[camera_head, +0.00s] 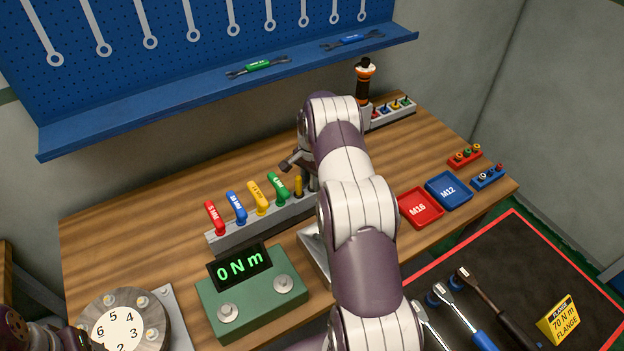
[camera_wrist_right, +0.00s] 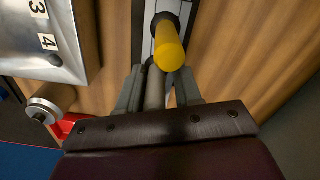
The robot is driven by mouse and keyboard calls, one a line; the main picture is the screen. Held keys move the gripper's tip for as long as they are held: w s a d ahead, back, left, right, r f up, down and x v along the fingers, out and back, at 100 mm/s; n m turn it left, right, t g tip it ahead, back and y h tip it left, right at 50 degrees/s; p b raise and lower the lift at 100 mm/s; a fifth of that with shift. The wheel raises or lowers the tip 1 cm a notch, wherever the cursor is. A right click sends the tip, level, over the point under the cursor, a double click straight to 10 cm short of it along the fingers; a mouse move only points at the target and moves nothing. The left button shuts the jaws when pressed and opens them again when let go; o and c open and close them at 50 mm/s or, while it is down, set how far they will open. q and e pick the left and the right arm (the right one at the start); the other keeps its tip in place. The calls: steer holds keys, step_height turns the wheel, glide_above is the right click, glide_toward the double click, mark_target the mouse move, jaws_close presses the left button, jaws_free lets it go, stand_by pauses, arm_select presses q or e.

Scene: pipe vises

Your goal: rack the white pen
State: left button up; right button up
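My right gripper (camera_wrist_right: 160,84) is low over the grey rack (camera_head: 262,222) at the back of the bench. In the wrist view its two fingers stand apart on either side of a grey, shaded cylinder (camera_wrist_right: 154,92); a gap shows on the cylinder's right. I cannot tell whether this is the white pen. A yellow pen (camera_wrist_right: 169,50) stands upright just beyond it, and also shows in the head view (camera_head: 298,186). My right arm hides the rack's right part and most of the gripper in the head view. My left gripper is not clearly seen at the lower left.
Several coloured hex keys (camera_head: 279,186) stand in the rack left of the gripper. A green torque tester (camera_head: 250,303) and a numbered dial (camera_head: 118,327) are in front. Red (camera_head: 421,207) and blue (camera_head: 449,190) trays lie right. A blue shelf (camera_head: 228,87) overhangs the back.

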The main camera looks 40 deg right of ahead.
steer(key=shift+o, duration=0.3)
steer(key=shift+f, duration=0.2)
steer(key=shift+r, duration=0.15)
step_height(320, 180, up, 8)
steer(key=b, duration=0.2)
steer(key=shift+f+b, duration=0.25)
steer(key=shift+b, duration=0.1)
step_height(320, 180, up, 5)
steer(key=p, duration=0.5)
steer(key=shift+f, duration=0.1)
steer(key=shift+d, duration=0.1)
